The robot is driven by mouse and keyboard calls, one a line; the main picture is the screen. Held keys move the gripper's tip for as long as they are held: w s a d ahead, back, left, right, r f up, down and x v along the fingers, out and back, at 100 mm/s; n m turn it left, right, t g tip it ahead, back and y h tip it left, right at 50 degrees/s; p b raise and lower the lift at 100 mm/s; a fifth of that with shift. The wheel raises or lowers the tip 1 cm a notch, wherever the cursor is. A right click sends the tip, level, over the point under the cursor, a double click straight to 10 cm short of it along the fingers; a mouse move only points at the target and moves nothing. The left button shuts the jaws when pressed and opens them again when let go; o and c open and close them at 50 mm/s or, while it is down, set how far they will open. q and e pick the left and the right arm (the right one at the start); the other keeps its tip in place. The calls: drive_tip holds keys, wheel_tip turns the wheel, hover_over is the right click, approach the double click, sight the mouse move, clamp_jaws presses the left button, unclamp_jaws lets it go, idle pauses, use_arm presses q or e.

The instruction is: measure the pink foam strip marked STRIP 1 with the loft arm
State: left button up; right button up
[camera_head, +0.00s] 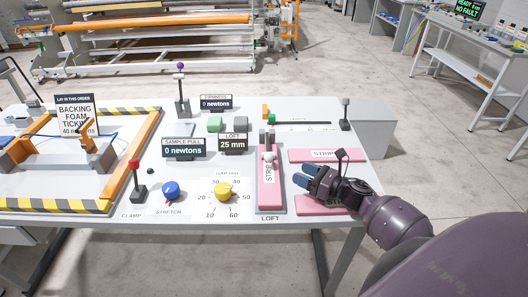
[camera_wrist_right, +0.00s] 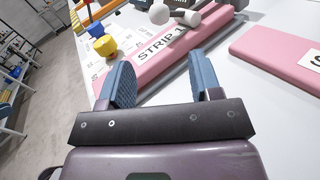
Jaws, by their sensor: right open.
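The pink foam strip marked STRIP 1 (camera_head: 268,196) lies lengthwise on the table at the LOFT label; its full marking reads in the wrist view (camera_wrist_right: 125,75). The loft arm (camera_head: 269,157), with a pale ball end and grey uprights behind, is over the strip's far part. Its pale rounded parts also show at the top of the wrist view (camera_wrist_right: 161,14). Whether it touches the foam I cannot tell. The LOFT display (camera_head: 233,143) reads 25 mm. My right gripper (camera_head: 308,178) is open and empty, right of the strip, blue fingers pointing towards it. My left gripper is not in view.
Two more pink strips lie right of STRIP 1, one farther back (camera_head: 300,155) and one (camera_head: 312,207) partly behind my right gripper. A yellow knob (camera_head: 222,191), blue knob (camera_head: 171,190) and red-topped lever (camera_head: 136,175) stand left. A black-topped lever (camera_head: 345,115) stands back right.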

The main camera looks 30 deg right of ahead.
drive_tip(key=shift+w, duration=0.1)
drive_tip(key=shift+w+a+r, duration=0.15)
drive_tip(key=shift+w+a, duration=0.1)
drive_tip(key=shift+w, duration=0.2)
drive_tip(key=p+x, duration=0.1)
drive_tip(key=x, duration=0.6)
drive_tip(key=shift+w+a, duration=0.2)
drive_tip(key=shift+w, duration=0.1)
drive_tip(key=shift+x, duration=0.95)
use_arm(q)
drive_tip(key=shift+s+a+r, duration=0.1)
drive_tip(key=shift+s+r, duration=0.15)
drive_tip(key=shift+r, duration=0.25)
use_arm(e)
drive_tip(key=shift+c, duration=0.3)
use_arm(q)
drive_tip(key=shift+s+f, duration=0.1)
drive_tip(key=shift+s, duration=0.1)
use_arm(e)
clamp_jaws()
